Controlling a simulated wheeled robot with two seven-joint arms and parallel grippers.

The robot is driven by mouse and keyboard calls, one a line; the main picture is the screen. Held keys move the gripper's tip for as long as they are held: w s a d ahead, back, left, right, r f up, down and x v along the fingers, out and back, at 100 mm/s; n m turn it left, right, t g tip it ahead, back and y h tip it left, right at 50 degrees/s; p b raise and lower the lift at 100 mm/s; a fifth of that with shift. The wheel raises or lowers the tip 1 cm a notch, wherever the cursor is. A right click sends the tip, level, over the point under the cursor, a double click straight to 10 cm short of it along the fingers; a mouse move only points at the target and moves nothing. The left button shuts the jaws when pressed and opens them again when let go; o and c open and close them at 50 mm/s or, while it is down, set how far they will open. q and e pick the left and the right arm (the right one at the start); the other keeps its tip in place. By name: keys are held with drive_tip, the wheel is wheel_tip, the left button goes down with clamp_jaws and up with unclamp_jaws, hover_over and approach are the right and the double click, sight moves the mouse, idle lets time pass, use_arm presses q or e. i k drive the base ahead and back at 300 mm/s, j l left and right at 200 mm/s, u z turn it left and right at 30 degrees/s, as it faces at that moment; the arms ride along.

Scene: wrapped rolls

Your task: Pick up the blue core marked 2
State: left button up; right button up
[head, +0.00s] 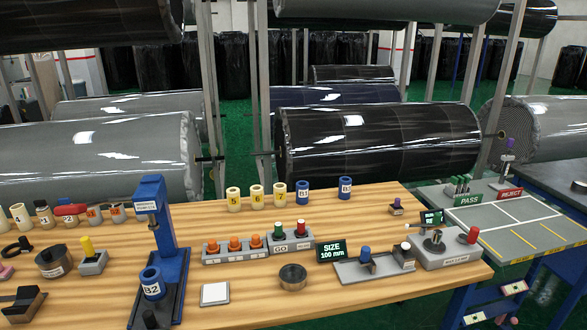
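A blue core marked B2 (152,285) stands upright at the base of a blue press-like stand (165,240), at the left front of the wooden table (235,285). Two more blue cores stand upright at the back of the table. The left one (303,192) appears marked B1; the mark on the right one (346,188) is too small to read surely. Neither of my grippers shows in the head view.
Cream cores (257,196) stand left of the back blue cores. An orange-button rack (236,249), a size display (331,250), a white square pad (214,294) and a metal disc (292,277) lie right of the stand. Several small tools crowd the left.

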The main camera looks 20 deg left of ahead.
sight(152, 279)
drive_tip(key=j+u, duration=0.2)
drive_tip(key=u, duration=1.35)
